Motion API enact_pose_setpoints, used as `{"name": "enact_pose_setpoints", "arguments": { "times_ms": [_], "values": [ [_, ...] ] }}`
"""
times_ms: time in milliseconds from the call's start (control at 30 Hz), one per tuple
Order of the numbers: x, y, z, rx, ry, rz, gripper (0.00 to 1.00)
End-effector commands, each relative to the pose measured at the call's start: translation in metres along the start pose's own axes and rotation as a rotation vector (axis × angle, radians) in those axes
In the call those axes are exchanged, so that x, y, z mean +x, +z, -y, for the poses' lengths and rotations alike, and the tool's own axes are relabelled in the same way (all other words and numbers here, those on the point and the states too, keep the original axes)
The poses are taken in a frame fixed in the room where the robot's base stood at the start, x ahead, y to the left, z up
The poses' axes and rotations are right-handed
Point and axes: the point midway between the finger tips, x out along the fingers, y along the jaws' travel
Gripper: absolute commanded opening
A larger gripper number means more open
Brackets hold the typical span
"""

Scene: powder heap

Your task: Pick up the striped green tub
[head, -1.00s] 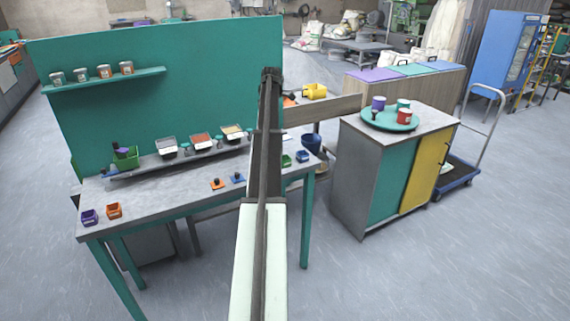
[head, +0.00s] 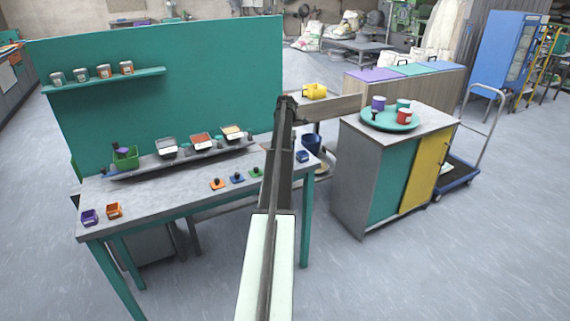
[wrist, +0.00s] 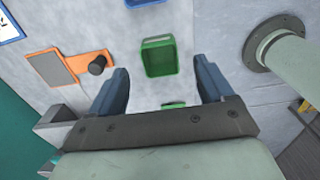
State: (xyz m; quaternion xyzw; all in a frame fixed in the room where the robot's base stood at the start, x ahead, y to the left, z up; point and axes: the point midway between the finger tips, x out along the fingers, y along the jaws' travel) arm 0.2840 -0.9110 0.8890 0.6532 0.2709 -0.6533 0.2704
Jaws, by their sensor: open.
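In the wrist view a green tub (wrist: 158,56) sits on the grey bench top, its open top towards the camera. Stripes on it are too small to make out. My gripper (wrist: 160,66) is open and empty, with one blue finger on each side and the tub slightly beyond the fingertips, between their lines. A second green piece (wrist: 173,104) shows near the gripper's base, mostly hidden. In the head view my arm hides the gripper and this tub.
A blue tub (head: 302,156) stands at the bench's right end. An orange plate with a black knob (wrist: 70,67) lies left of the fingers. Purple (head: 89,217) and orange (head: 114,210) tubs are at the bench's left. A grey tray (head: 185,158) runs along the back.

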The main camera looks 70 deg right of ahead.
Motion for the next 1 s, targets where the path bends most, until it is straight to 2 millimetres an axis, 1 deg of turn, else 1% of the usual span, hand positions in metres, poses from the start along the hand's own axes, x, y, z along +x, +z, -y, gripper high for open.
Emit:
{"name": "enact_pose_setpoints", "arguments": {
  "times_ms": [167,500,600,767,800,1000],
  "values": [
    [0.009,-0.001,0.000,0.000,0.000,0.000,0.81],
    [0.049,-0.003,0.000,0.001,0.001,0.000,0.81],
    [0.054,-0.003,0.000,0.001,0.002,0.000,0.81],
    [0.054,-0.003,0.000,0.001,0.003,0.001,0.81],
    [0.054,-0.003,0.000,0.001,0.002,0.001,0.80],
    [0.054,-0.003,0.000,0.001,0.002,0.001,0.61]
  ]
}}
